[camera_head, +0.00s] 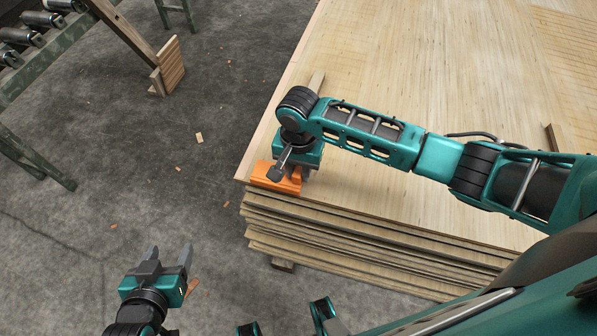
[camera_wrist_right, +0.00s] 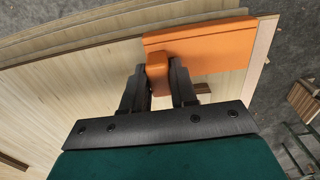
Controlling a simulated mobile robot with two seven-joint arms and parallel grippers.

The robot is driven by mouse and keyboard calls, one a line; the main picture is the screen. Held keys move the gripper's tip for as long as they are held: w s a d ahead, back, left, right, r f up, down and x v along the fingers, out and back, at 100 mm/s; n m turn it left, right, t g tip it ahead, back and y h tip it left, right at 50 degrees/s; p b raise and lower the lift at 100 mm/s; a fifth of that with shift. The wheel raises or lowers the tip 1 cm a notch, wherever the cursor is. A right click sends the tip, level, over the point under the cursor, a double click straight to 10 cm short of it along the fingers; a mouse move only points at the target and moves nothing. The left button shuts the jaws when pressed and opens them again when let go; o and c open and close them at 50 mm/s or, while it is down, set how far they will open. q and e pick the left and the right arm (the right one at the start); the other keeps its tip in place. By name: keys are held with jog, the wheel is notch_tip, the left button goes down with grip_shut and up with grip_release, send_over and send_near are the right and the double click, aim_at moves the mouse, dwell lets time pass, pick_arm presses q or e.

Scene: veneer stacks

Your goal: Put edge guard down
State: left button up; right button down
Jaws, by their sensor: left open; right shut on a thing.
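The orange edge guard (camera_head: 274,179) sits at the near left corner of the veneer stack (camera_head: 430,110) in the head view. In the right wrist view, the orange edge guard (camera_wrist_right: 205,49) lies along the stack's edge, with a raised grip block toward my gripper. My right gripper (camera_wrist_right: 158,88) is shut on that block. In the head view my right gripper (camera_head: 297,172) is partly hidden by its own wrist. Whether the guard rests fully on the stack I cannot tell. My left gripper (camera_head: 169,254) is open and empty, over the floor left of the stack.
The concrete floor (camera_head: 130,200) between holds small wood scraps and is otherwise clear.

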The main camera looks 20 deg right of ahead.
jog(key=shift+f, duration=0.7)
jog(key=c, duration=0.9)
grip_release()
